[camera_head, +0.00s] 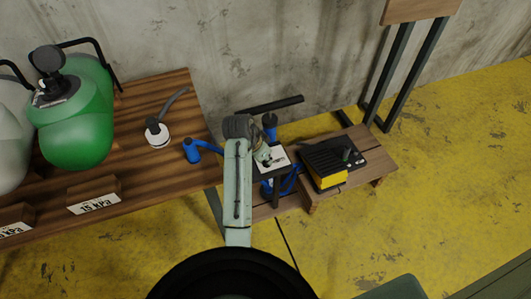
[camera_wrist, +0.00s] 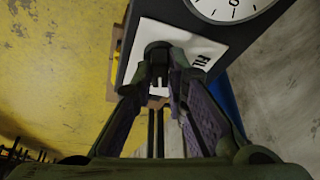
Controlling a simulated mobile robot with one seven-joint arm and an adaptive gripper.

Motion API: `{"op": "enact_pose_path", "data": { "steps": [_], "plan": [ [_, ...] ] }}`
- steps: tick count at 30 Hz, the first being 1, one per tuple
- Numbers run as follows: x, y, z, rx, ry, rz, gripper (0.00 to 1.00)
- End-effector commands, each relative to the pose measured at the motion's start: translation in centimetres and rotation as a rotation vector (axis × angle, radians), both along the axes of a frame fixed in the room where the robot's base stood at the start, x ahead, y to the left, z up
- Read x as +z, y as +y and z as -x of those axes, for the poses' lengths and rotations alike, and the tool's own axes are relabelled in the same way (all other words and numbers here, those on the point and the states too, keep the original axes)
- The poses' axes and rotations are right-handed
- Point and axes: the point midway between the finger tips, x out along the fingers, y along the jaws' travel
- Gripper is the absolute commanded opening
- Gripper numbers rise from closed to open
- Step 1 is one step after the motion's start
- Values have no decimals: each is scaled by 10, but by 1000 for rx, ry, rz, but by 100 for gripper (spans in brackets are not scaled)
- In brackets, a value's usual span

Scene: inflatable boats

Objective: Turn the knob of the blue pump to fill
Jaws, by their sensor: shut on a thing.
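The blue pump (camera_head: 285,183) stands on the low wooden bench, partly hidden behind my arm. Its dark top carries a white plate with black lettering (camera_head: 275,157), which also shows in the wrist view (camera_wrist: 200,47) with part of the word "FILL" readable. The dark knob (camera_wrist: 158,50) rises from this plate. My gripper (camera_wrist: 160,78) is shut on the knob, one finger on each side; it is over the pump in the head view (camera_head: 263,155). The knob's pointing direction is hard to tell.
A round gauge (camera_wrist: 232,6) sits beside the plate. A yellow and black unit (camera_head: 325,165) is on the low bench (camera_head: 378,160) to the right. A wooden table (camera_head: 120,130) at left holds a green tank (camera_head: 75,130) and a white fitting with a hose (camera_head: 157,134).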

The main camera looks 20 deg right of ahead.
Motion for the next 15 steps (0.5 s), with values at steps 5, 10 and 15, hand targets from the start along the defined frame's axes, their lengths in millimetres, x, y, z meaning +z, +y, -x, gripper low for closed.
{"op": "enact_pose_path", "data": {
  "steps": [5,10,15],
  "plan": [
    [5,-2,3,164,3,0,0],
    [5,-2,4,328,3,-1,0],
    [5,-3,4,487,3,-1,0]
  ]
}}
